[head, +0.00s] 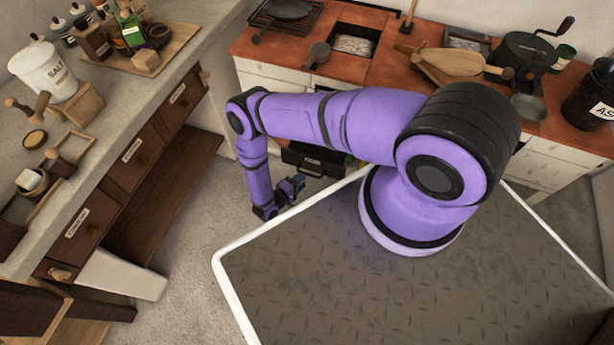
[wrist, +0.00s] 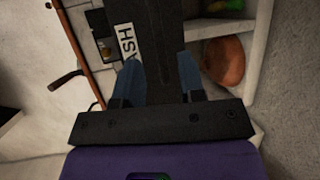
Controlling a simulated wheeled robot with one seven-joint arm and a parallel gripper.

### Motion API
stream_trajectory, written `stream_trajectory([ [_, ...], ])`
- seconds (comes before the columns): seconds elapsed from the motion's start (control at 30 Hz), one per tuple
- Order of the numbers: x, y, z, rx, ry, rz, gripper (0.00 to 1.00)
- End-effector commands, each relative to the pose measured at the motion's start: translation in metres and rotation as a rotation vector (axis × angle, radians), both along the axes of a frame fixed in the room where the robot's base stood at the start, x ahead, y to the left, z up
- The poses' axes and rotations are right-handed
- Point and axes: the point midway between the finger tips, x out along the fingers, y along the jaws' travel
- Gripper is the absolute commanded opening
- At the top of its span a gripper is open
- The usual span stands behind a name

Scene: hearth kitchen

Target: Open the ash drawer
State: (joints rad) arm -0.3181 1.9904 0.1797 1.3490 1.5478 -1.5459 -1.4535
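The ash drawer (head: 316,160) is a black front with a pale label, low in the white hearth base in the head view. In the wrist view its dark face (wrist: 150,22) and the white "ASH" label (wrist: 127,40) show just beyond my fingers. My gripper (head: 292,187) is low, in front of the drawer and a little to its left in the head view. In the wrist view my gripper (wrist: 160,72) has its two blue-grey fingers apart, with dark surface visible between them. I cannot tell whether they touch the drawer or its handle.
The wooden counter (head: 124,179) with labelled drawers stands on the left. The red hearth top (head: 396,72) carries bellows (head: 455,65) and pans. In the wrist view an open shelf (wrist: 260,32) beside the drawer holds a brown rounded thing (wrist: 223,62). Bare floor lies around my gripper.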

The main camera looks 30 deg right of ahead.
Motion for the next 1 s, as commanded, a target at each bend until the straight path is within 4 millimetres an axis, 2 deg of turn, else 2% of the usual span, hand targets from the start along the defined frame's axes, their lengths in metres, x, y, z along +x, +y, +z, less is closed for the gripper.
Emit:
stream_trajectory([
  [0.03,-0.003,0.010,0.002,0.001,0.000,0.002,0.37],
  [0.2,-0.010,0.035,0.007,0.001,0.000,0.001,0.37],
  [0.37,-0.013,0.048,0.009,0.001,0.001,0.000,0.37],
  [1.0,-0.014,0.051,0.010,0.001,0.000,-0.001,0.37],
])
